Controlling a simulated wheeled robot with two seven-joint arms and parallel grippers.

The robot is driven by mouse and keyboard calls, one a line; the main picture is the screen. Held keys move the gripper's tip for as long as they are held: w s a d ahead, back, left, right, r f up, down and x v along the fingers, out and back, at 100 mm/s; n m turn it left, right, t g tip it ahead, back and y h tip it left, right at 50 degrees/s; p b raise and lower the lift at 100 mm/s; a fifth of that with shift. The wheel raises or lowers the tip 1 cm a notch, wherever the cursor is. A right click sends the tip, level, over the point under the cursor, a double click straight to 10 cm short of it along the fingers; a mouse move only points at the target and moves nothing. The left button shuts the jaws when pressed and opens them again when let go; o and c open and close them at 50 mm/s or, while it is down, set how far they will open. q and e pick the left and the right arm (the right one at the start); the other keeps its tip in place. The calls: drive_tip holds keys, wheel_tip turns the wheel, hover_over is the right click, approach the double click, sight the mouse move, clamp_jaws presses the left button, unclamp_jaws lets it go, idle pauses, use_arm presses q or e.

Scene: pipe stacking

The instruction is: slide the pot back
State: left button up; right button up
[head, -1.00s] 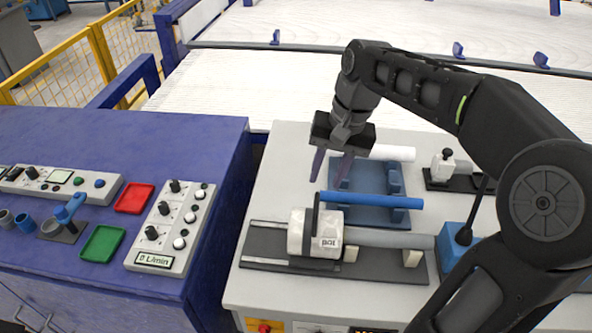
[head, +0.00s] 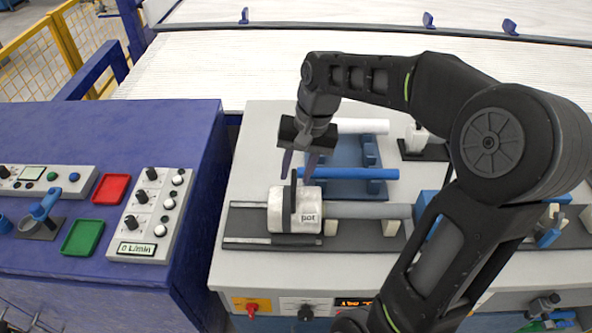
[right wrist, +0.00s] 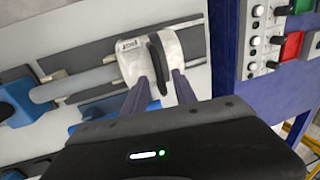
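The pot (head: 281,212) is a white, marbled cylinder labelled "pot" with an upright black handle (head: 293,196) on it. It sits on a dark rail (head: 243,232), towards the rail's left end, with a grey rod (head: 365,210) running out to its right. My right gripper (head: 298,176) is open, pointing down at the pot. In the right wrist view its two fingers (right wrist: 162,94) stand on either side of the black handle (right wrist: 157,62), with the pot (right wrist: 129,62) just beyond them. I cannot tell whether they touch it. My left gripper is not in view.
Behind the pot, a blue pipe (head: 355,174) and a white pipe (head: 362,126) lie on a blue cradle (head: 345,150). A blue block (head: 428,205) stands right of the rod. The purple desk (head: 195,210) at left holds a control box (head: 150,218) and red and green trays.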

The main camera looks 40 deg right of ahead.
drive_tip(key=shift+f, duration=0.45)
drive_tip(key=shift+c, duration=0.3)
clamp_jaws()
idle(0.9)
